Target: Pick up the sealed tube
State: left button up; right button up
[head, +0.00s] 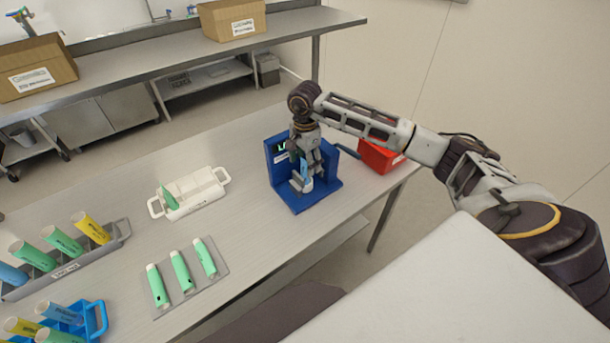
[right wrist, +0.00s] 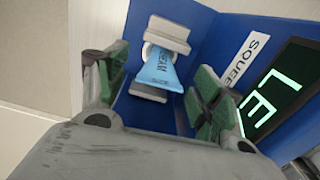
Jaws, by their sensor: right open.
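A light blue tube (right wrist: 160,70) with dark lettering is inside the blue machine (right wrist: 185,18), against a pale grey block, in the right wrist view. Its wide flat end points toward my gripper. My right gripper (right wrist: 158,88) is open, with one green-padded finger on each side of the tube and visible gaps between. In the head view, my right gripper (head: 304,160) reaches down into the blue machine (head: 325,191), and the fingers hide most of the tube. My left gripper is not in view.
The machine has a green-lit display (right wrist: 270,103). A red bin (head: 376,156) stands just right of it. A white rack (head: 208,190) and a grey tray (head: 217,280) with green tubes lie to the left. Tube racks fill the far left; the table between is clear.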

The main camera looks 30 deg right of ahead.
jog(key=shift+c, duration=0.4)
grip_shut()
jog(key=shift+r, duration=0.2)
jog(key=shift+r+b, duration=0.95)
jog(key=shift+r, duration=3.9)
jog(key=shift+r+p, duration=1.55)
jog(key=shift+r, duration=0.95)
